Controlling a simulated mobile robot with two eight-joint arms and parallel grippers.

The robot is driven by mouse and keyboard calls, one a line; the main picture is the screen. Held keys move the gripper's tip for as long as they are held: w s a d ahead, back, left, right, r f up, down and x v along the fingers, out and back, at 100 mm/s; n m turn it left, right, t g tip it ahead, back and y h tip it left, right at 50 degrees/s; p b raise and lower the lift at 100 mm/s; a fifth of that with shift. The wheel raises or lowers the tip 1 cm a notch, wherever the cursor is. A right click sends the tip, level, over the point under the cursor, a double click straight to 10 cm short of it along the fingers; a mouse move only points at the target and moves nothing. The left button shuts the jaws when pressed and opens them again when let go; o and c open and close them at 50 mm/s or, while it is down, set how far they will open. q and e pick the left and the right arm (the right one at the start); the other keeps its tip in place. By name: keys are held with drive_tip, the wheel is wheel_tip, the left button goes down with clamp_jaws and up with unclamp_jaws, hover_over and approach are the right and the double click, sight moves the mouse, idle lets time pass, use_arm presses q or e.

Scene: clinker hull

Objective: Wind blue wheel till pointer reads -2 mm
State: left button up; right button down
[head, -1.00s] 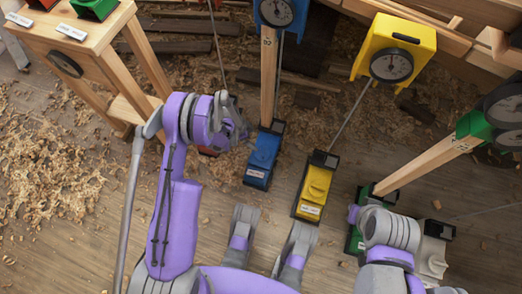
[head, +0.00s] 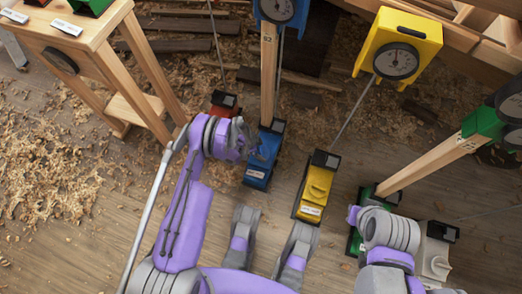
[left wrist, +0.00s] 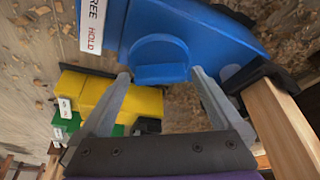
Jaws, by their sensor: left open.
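The blue box (head: 262,160) stands on the floor at the foot of a wooden post, partly covered by my left gripper in the head view. The left wrist view shows its blue body (left wrist: 225,35), a FREE/HOLD label (left wrist: 92,22) and a rounded blue wheel or knob (left wrist: 162,55). My left gripper (left wrist: 160,76) is open, with a fingertip to either side of this rounded part; contact cannot be told. The blue-framed dial (head: 277,8) is cut by the top edge and its pointer is too small to read. My right arm shows, but its gripper cannot be made out.
A red box (head: 222,103) lies just left of the blue one, a yellow box (head: 315,187) to its right, and a green box (head: 366,205) farther right. A wooden stand (head: 80,35) is at upper left. Wood shavings litter the floor.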

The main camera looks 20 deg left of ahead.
use_arm(q)
drive_tip(key=c, duration=1.2)
drive_tip(key=shift+n, duration=0.4)
drive_tip(key=o, duration=1.2)
drive_tip(key=p+v, duration=0.3)
drive_tip(key=v, duration=0.7)
drive_tip(key=shift+s+r, duration=0.2)
drive_tip(key=shift+r, duration=0.15)
drive_tip(key=shift+r, duration=0.1)
